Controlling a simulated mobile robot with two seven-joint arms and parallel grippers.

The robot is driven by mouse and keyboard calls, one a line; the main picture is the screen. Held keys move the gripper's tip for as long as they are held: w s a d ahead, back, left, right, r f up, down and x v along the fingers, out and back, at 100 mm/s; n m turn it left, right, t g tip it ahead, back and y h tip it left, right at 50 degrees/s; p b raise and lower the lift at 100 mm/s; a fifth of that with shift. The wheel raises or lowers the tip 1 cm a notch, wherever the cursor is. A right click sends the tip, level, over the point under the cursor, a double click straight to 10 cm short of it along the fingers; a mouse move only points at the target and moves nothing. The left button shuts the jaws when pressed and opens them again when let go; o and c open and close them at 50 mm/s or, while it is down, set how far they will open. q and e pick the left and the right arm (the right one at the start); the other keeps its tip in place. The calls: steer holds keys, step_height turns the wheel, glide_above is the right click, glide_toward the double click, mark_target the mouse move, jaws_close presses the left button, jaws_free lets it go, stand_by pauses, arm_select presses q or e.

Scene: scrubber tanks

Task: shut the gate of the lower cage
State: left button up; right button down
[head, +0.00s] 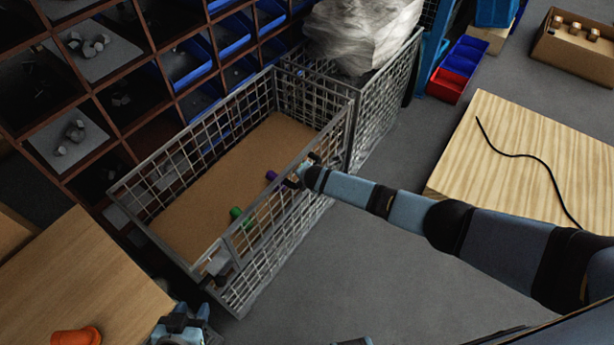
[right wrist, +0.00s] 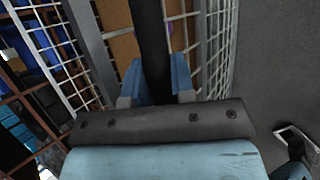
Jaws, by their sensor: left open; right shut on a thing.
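The wire-mesh cage (head: 172,182) stands in the middle of the head view, with a brown floor and a few small coloured cylinders inside. Its gate (head: 262,222) is on the side facing me and looks close to upright; whether it is latched cannot be told. My right gripper (head: 300,176) is at the gate's top edge. In the right wrist view its fingers (right wrist: 155,82) are shut on a dark bar (right wrist: 150,35), which looks like the gate's rail. My left gripper (head: 188,318) is open and empty at the bottom of the head view, apart from the cage.
A shelf rack with blue bins (head: 188,62) stands behind the cage. A second cage (head: 385,95) with a wrapped bundle (head: 362,30) adjoins it. A wooden table (head: 85,285) with an orange object (head: 76,337) is at left, a pale wooden board (head: 530,150) at right. Grey floor lies between.

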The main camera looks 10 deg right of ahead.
steer(key=c, duration=1)
jaws_free()
steer(key=shift+w+a+r, duration=0.15)
steer(key=shift+a+r, duration=0.05)
steer(key=shift+a, duration=0.05)
steer(key=shift+s+r+p, duration=0.35)
steer(key=p+v, duration=0.2)
steer(key=v, duration=1)
steer(key=shift+s+d+r, duration=0.15)
steer(key=shift+s+r, duration=0.1)
steer(key=shift+s, duration=0.05)
